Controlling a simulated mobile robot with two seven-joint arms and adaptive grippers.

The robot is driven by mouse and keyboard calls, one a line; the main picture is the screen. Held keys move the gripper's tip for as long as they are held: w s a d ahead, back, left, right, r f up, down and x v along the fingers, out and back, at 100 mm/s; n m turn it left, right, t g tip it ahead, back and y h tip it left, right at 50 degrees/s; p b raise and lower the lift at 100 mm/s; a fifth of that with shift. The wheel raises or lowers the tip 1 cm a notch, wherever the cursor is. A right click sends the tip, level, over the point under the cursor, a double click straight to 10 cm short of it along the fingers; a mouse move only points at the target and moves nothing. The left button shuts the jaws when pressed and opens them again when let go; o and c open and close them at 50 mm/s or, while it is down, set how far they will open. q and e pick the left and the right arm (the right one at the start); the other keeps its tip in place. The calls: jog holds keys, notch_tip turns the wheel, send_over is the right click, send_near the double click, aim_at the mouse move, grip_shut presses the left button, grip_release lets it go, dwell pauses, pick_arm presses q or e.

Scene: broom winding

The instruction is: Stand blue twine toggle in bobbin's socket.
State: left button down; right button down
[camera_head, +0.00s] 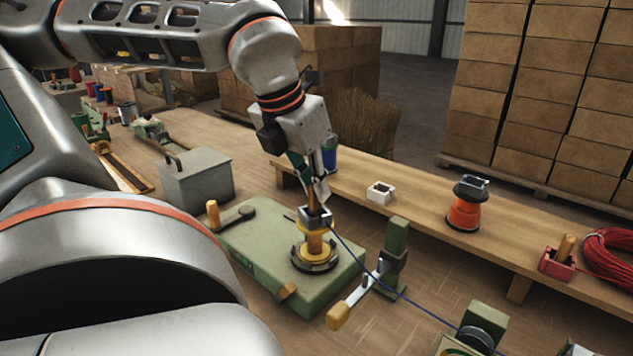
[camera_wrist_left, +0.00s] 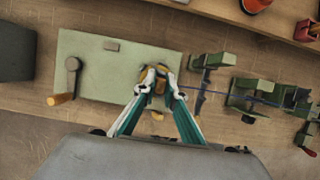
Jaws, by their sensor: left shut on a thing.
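The blue twine toggle, a brown wooden peg (camera_head: 311,190), is upright between the fingers of my left gripper (camera_head: 317,186), which is shut on it. Its lower end meets the dark square socket (camera_head: 315,217) on top of the bobbin (camera_head: 313,247); I cannot tell whether it is inside or just above. The yellow bobbin with a dark base stands on the green winding machine (camera_head: 250,235). Blue twine (camera_head: 385,284) runs from the socket area down to the right. In the left wrist view my fingers (camera_wrist_left: 160,85) close over the bobbin and hide the socket.
A green post with a wooden-handled lever (camera_head: 392,250) stands right of the machine. A grey box (camera_head: 197,180) is to its left. On the bench behind are a white socket block (camera_head: 380,192), an orange spool (camera_head: 465,212), a red block with a peg (camera_head: 558,262) and red twine (camera_head: 607,252).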

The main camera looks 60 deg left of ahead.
pick_arm(q)
jog(key=shift+f, duration=0.75)
jog(key=c, duration=2)
grip_release()
